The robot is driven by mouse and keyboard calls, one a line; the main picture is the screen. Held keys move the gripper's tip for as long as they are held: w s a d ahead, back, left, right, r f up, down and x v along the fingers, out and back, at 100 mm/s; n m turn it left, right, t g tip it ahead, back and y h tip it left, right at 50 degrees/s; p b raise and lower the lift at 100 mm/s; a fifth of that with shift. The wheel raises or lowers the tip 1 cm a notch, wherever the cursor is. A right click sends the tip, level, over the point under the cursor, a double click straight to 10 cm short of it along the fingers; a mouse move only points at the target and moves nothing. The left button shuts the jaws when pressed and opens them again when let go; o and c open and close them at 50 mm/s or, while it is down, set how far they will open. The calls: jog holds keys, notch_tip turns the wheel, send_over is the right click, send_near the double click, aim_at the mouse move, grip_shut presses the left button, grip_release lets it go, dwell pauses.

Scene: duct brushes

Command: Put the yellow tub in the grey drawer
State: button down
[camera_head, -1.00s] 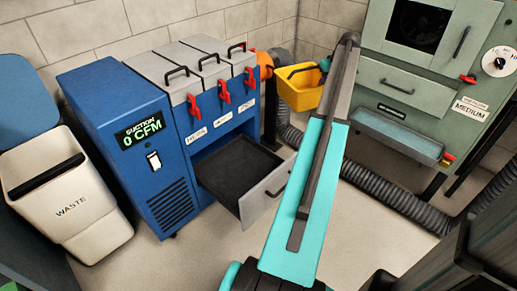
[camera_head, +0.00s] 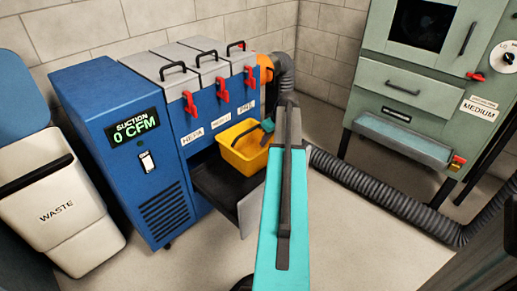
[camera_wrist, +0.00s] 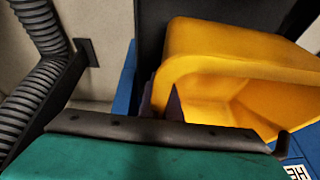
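The yellow tub (camera_head: 242,157) is upright, over the rear right part of the open grey drawer (camera_head: 212,187). I cannot tell whether it touches the drawer floor. The drawer is pulled out of the blue suction unit, and its front panel (camera_head: 251,210) is partly hidden by my arm. My gripper (camera_head: 267,127) is at the tub's right side, shut on its rim. In the wrist view the tub (camera_wrist: 235,55) fills the upper right, with a dark fingertip (camera_wrist: 174,108) against its wall.
The blue suction unit (camera_head: 122,135) has red latches and lids above the drawer. A grey hose (camera_head: 385,192) runs along the floor to the right. A green cabinet (camera_head: 405,85) stands at the right and a white waste bin (camera_head: 55,205) at the left.

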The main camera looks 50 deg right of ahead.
aim_at(255, 150)
jog(key=shift+w+a+f, duration=0.2)
jog(key=shift+w+a, duration=0.05)
jog(key=shift+a, duration=0.45)
jog(key=shift+w+a+f, duration=0.2)
jog(key=shift+a, duration=0.45)
jog(key=shift+w+a+f, duration=0.2)
jog(key=shift+w+a, duration=0.05)
jog(key=shift+a, duration=0.45)
jog(key=shift+f+b, duration=0.2)
jog(key=shift+b, duration=0.2)
jog(key=shift+f+b, duration=1.65)
jog(key=shift+f, duration=0.25)
jog(key=shift+f+b, duration=0.6)
jog(key=shift+f, duration=1.95)
jog(key=c, duration=1.9)
grip_release()
